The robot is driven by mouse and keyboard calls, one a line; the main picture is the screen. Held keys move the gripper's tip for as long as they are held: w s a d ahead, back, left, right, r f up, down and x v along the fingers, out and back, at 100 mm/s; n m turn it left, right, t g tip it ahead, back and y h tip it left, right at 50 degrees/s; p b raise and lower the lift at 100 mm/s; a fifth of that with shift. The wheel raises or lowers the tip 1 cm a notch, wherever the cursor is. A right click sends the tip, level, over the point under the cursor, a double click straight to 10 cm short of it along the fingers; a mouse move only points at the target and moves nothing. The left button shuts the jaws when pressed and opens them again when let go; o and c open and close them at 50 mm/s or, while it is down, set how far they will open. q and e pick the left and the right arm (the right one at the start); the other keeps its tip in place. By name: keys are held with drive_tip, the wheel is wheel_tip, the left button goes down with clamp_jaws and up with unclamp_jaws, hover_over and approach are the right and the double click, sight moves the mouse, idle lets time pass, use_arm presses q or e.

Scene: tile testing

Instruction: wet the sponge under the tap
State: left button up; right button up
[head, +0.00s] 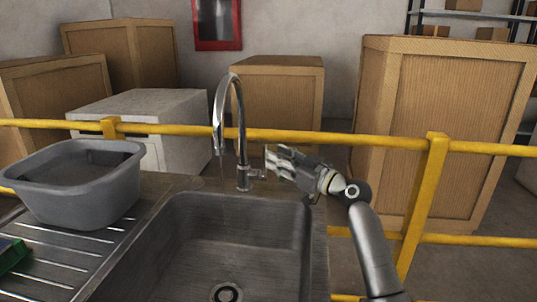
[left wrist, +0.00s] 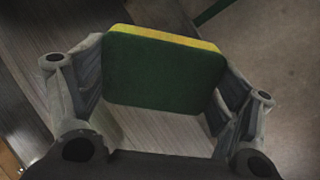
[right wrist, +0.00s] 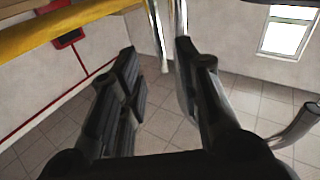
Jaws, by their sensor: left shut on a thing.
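The tap (head: 240,130) is a tall curved chrome spout at the back edge of the steel sink (head: 275,210). A faint line shows below its outlet; I cannot tell whether water runs. My right gripper (head: 272,160) is beside the tap's base, close to its lever (head: 257,173). In the right wrist view its fingers (right wrist: 158,55) are apart, with chrome pipes beyond them; contact is unclear. My left gripper (left wrist: 155,90) is shut on the green sponge (left wrist: 165,75) with a yellow layer. The sponge's green corner (head: 12,254) shows at the head view's left edge.
A grey tub (head: 80,185) stands on the ribbed drainboard (head: 60,250), left of the sink. The basin looks empty, with a drain (head: 226,293) at its bottom. A yellow railing (head: 340,139) runs behind the counter. Wooden crates (head: 440,130) stand beyond it.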

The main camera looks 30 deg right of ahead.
drive_tip(key=v, duration=0.6)
drive_tip(key=shift+s, duration=0.15)
